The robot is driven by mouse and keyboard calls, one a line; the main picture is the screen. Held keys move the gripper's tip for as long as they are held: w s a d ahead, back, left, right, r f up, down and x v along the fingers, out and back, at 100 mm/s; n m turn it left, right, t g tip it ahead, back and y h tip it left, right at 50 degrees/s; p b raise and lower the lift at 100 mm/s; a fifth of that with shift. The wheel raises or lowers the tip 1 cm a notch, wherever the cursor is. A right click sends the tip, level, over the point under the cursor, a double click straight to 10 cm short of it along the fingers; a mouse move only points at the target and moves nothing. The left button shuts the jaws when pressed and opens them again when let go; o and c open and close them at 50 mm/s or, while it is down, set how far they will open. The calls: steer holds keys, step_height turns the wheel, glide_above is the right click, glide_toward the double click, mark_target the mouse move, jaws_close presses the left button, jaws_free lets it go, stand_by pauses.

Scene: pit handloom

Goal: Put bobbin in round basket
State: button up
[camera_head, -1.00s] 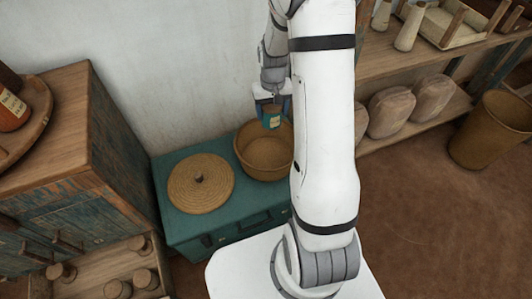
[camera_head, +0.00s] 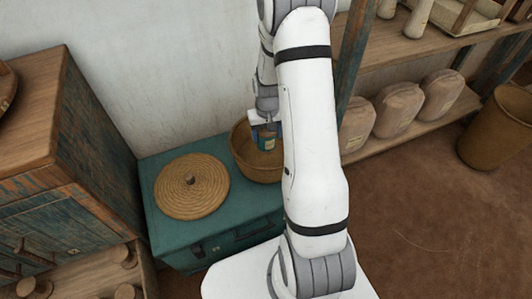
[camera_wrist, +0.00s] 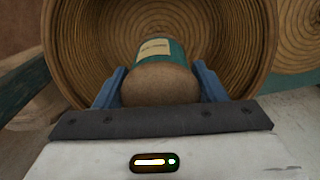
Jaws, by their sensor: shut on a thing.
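The round basket (camera_head: 243,157) is woven and tan, and stands open on a teal chest, partly hidden behind my arm. My gripper (camera_head: 266,132) is at the basket's opening, pointing down. It is shut on the bobbin (camera_head: 266,143), which has teal winding and a pale label. In the wrist view the bobbin (camera_wrist: 160,84) sits between the two blue fingers of my gripper (camera_wrist: 161,88), with its brown end toward the camera. The basket's ringed inside (camera_wrist: 220,40) surrounds it in that view. I cannot tell how far the bobbin is above the basket floor.
A round woven lid (camera_head: 192,186) lies on the teal chest (camera_head: 185,232) left of the basket. A wooden cabinet (camera_head: 60,165) stands at the left. A shelf with several wrapped bundles (camera_head: 398,113) and a tall brown bin (camera_head: 500,128) are at the right.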

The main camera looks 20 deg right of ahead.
mark_target(267, 146)
steer(key=shift+f+b, duration=0.55)
steer(key=shift+f, duration=2.65)
steer(key=shift+f, duration=0.15)
steer(key=o, duration=1.1)
steer(key=shift+o, duration=0.2)
